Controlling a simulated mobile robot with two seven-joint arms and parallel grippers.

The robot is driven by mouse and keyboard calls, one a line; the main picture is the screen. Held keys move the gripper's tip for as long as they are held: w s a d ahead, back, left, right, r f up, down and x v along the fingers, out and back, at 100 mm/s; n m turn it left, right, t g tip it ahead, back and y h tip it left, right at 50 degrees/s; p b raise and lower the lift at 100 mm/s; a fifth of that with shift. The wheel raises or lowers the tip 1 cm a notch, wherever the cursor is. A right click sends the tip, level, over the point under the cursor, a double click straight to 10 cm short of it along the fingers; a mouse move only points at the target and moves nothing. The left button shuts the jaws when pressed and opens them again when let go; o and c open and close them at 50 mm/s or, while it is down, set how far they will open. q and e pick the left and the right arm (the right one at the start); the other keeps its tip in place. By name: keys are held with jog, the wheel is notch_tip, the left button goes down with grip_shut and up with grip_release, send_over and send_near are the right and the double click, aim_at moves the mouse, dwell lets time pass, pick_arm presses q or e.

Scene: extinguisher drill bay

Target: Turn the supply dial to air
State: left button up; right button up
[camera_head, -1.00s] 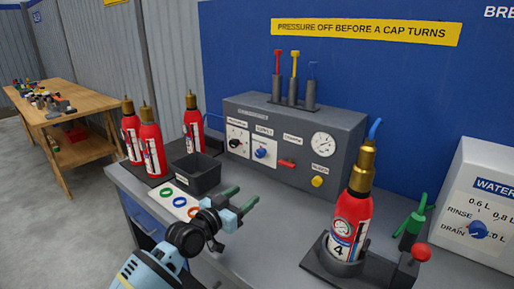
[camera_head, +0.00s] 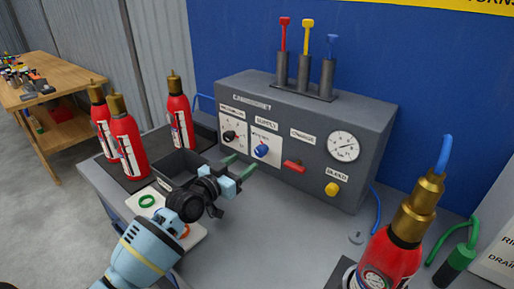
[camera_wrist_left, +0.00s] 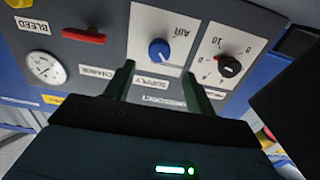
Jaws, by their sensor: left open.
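The blue supply dial (camera_head: 261,150) sits on a white plate under the label SUPPLY on the front of the grey control panel (camera_head: 360,175). In the left wrist view the picture is upside down; the dial (camera_wrist_left: 159,52) shows there, with the word AIR on its plate. I cannot tell exactly where its pointer stands. My left gripper (camera_head: 239,164) is open, its green fingers pointing toward the panel, just in front of and below the dial. In the wrist view the fingers (camera_wrist_left: 159,70) are spread either side of the dial's line, apart from it. My right gripper is not in view.
A black dial (camera_head: 229,135) is left of the supply dial. A red lever (camera_head: 294,166), yellow knob (camera_head: 332,189) and gauge (camera_head: 344,147) are right. A dark bin (camera_head: 178,166) and red extinguishers (camera_head: 128,147) stand left; another extinguisher (camera_head: 392,262) stands front right.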

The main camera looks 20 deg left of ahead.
aim_at(258, 152)
pick_arm(q)
jog(key=shift+b+x, duration=0.55)
jog(key=shift+x, duration=3.3)
jog(key=shift+d, duration=0.1)
jog(key=shift+c, duration=0.3)
jog(key=c, duration=0.9)
